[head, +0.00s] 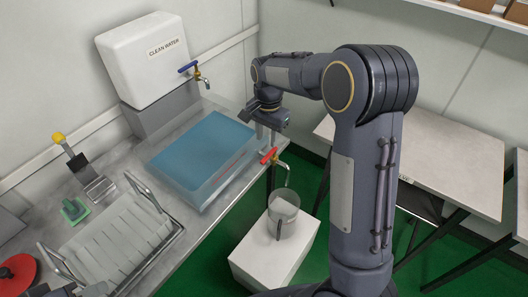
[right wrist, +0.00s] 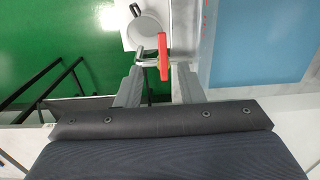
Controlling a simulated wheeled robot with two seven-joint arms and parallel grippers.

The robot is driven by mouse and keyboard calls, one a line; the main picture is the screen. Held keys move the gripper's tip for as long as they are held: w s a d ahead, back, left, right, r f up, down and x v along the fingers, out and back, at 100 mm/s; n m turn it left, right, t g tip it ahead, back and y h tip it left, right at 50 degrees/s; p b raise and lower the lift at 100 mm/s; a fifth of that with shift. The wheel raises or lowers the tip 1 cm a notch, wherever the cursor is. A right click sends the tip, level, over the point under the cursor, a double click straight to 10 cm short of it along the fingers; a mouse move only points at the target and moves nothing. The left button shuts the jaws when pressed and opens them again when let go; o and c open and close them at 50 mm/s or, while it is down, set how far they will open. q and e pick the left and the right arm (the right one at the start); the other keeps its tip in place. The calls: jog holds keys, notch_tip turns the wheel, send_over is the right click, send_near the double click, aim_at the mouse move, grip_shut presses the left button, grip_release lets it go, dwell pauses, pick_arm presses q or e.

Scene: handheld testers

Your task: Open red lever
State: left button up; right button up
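The red lever (head: 268,156) sits on a brass tap at the side of a clear tank of blue water (head: 205,148). In the right wrist view the red lever (right wrist: 164,57) stands upright in the picture, at the gap between my finger ends. My right gripper (head: 267,133) is just above the tap in the head view. In the right wrist view its two fingers (right wrist: 160,75) are spread apart, with nothing clamped between them. A small dark grey part of what looks like my left arm shows at the bottom left edge of the head view; its fingers cannot be made out.
A clear jug (head: 283,214) stands on a white block (head: 252,262) below the tap. A white clean water container (head: 150,58) with a blue-levered tap stands behind. A dish rack (head: 115,240) fills the counter's front. Grey tables (head: 455,180) stand at right.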

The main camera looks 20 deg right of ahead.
aim_at(265, 158)
jog(key=shift+w+f, duration=0.35)
jog(key=shift+f, duration=0.25)
notch_tip(265, 158, down, 7)
jog(key=shift+f, duration=0.1)
jog(key=shift+c, duration=0.2)
grip_shut()
